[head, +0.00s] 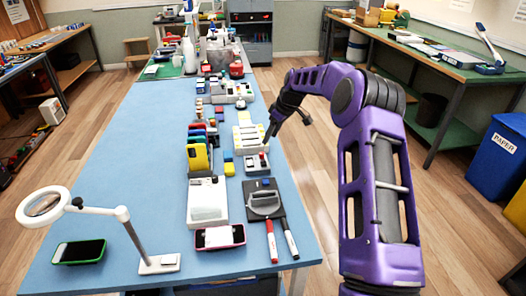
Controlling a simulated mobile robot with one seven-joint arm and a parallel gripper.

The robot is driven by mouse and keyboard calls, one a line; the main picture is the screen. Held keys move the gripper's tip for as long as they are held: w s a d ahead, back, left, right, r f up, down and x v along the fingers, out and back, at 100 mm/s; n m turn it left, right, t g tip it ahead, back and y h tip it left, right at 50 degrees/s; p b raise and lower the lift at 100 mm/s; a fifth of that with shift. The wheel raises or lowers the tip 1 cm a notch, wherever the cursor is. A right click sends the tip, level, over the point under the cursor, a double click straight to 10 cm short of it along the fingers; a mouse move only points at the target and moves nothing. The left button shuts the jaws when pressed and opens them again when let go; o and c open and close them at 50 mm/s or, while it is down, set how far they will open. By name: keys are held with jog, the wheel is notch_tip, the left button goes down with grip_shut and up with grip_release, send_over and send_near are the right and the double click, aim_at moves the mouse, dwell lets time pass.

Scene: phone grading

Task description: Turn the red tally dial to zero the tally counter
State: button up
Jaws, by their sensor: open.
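A small pale box with dark and red parts (256,165), which looks like the tally counter, stands on the blue table right of the row of phones. Its red dial is too small to make out clearly. My gripper (268,144) points down from the purple arm, just above and behind this box at the table's right side. The gripper looks open and empty, with its fingers small in the view. I cannot tell whether a fingertip touches the box.
A yellow phone (198,157) heads a row of coloured phones to the left. A white box (207,201), a dark grey device (264,198) and two markers (271,241) lie nearer. A magnifier lamp (43,206) and phone (79,252) stand front left.

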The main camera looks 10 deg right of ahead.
aim_at(262, 153)
jog(key=x, duration=0.9)
jog(key=shift+w+f, duration=0.1)
grip_shut()
